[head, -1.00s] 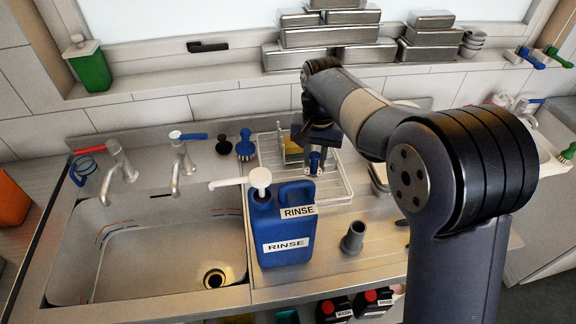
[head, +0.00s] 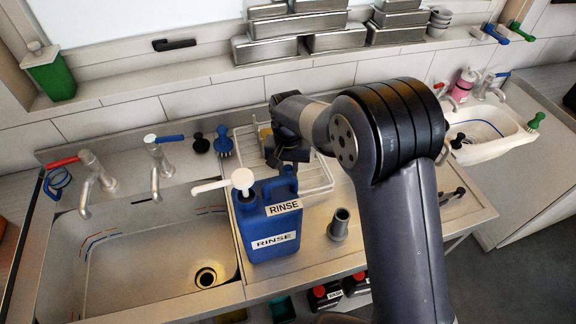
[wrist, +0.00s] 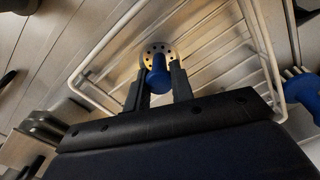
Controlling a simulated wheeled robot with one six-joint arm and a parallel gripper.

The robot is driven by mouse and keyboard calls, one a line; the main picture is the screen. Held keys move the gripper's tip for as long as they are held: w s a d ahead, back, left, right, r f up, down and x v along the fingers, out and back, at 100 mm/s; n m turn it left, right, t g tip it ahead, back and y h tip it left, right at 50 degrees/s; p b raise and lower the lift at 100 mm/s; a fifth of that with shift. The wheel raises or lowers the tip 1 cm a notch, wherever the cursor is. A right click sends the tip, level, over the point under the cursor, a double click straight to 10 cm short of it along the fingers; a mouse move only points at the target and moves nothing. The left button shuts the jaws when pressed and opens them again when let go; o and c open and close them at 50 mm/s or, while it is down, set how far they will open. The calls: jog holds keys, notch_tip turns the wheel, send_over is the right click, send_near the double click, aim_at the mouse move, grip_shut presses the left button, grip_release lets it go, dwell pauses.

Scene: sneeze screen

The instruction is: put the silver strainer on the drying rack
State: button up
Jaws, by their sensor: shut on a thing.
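The silver strainer (wrist: 151,50) is a perforated disc with a blue knob (wrist: 158,76), in the wrist view. My gripper (wrist: 157,80) is shut on the knob, with a finger on each side. The drying rack (head: 324,187) is a white wire frame on the steel counter, behind the blue bottle. In the wrist view its wires (wrist: 106,40) spread around and beneath the strainer. I cannot tell whether the disc touches the wires. In the head view my gripper (head: 285,160) is over the rack, its fingertips and the strainer mostly hidden behind the bottle's handle.
A blue RINSE bottle (head: 268,225) with a white pump stands just in front of the rack. A grey cup-like piece (head: 339,224) stands to its right. Black (head: 200,143) and blue (head: 224,143) brushes stand left of the rack. The sink (head: 140,260) is at left.

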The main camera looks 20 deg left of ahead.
aim_at(288, 167)
jog(key=shift+f, duration=0.15)
jog(key=o, duration=0.9)
jog(key=shift+o, duration=0.2)
notch_tip(288, 167, up, 12)
jog(key=b, duration=0.1)
jog(key=shift+r+b, duration=0.2)
jog(key=shift+b, duration=0.2)
